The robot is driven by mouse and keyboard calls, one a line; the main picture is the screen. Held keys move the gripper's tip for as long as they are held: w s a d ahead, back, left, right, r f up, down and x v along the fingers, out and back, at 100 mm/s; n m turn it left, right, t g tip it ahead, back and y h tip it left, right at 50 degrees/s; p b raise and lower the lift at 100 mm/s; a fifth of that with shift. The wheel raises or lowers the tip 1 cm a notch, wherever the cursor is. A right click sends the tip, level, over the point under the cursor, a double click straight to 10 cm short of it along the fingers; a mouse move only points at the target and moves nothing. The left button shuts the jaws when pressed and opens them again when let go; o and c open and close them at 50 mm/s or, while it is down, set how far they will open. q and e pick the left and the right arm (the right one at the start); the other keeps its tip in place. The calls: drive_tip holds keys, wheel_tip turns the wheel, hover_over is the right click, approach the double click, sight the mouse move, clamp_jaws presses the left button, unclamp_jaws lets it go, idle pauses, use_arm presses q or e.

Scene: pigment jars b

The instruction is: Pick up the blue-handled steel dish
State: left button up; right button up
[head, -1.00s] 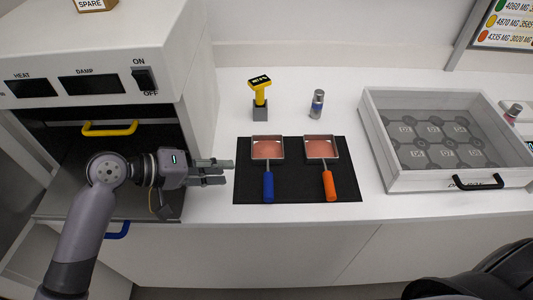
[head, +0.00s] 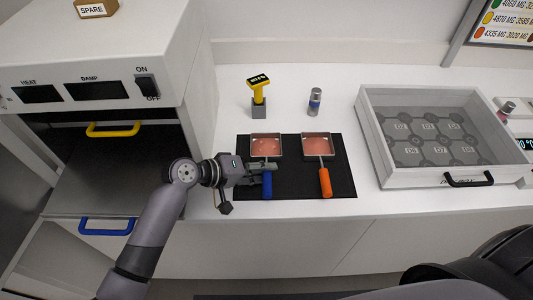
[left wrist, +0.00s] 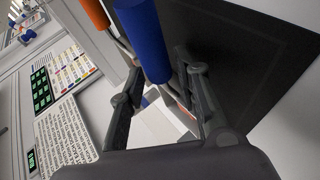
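The blue-handled steel dish (head: 266,146) is square, holds pinkish-red material and lies on the black mat (head: 343,186). Its blue handle (head: 267,187) points toward the counter's front edge. My left gripper (head: 270,170) is at the upper part of this handle and hides the neck between handle and dish. In the left wrist view the blue handle (left wrist: 145,40) lies between two spread fingers (left wrist: 160,85), with gaps visible beside it. My right gripper is not in view.
An orange-handled steel dish (head: 317,146) lies just to the right on the mat. Behind stand a yellow-topped tool (head: 259,90) and a small grey jar (head: 315,102). A white drawer tray (head: 372,145) is at right, and an oven-like unit (head: 110,85) at left.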

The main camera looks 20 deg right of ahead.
use_arm(q)
drive_tip(key=shift+c, duration=0.5)
clamp_jaws()
